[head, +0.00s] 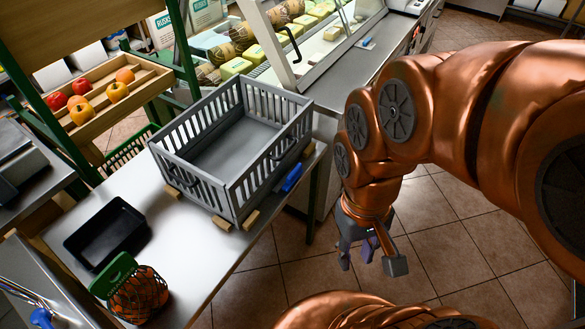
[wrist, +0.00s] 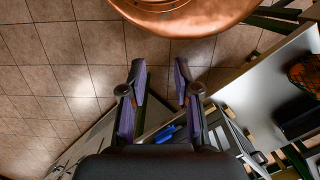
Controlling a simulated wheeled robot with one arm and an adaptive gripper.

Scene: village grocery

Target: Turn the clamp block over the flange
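A grey slatted crate (head: 233,190) stands on the pale table. A blue piece (head: 291,178) sits low at the crate's right side, near the table edge; it also shows between my finger bases in the wrist view (wrist: 166,133). Small wooden blocks (head: 251,220) lie at the crate's bottom corners. I cannot tell for sure which piece is the clamp block, and no flange is clearly recognisable. My gripper (head: 370,256) hangs over the floor, right of the table and apart from the crate. In the wrist view its fingers (wrist: 160,73) are spread, with nothing between the tips.
A black tray (head: 105,232) and a green-topped net of orange fruit (head: 137,292) are on the table's left part. A wooden fruit box (head: 108,90) stands behind on the left. A glass display counter (head: 300,50) is at the back. Tiled floor is open below my arm.

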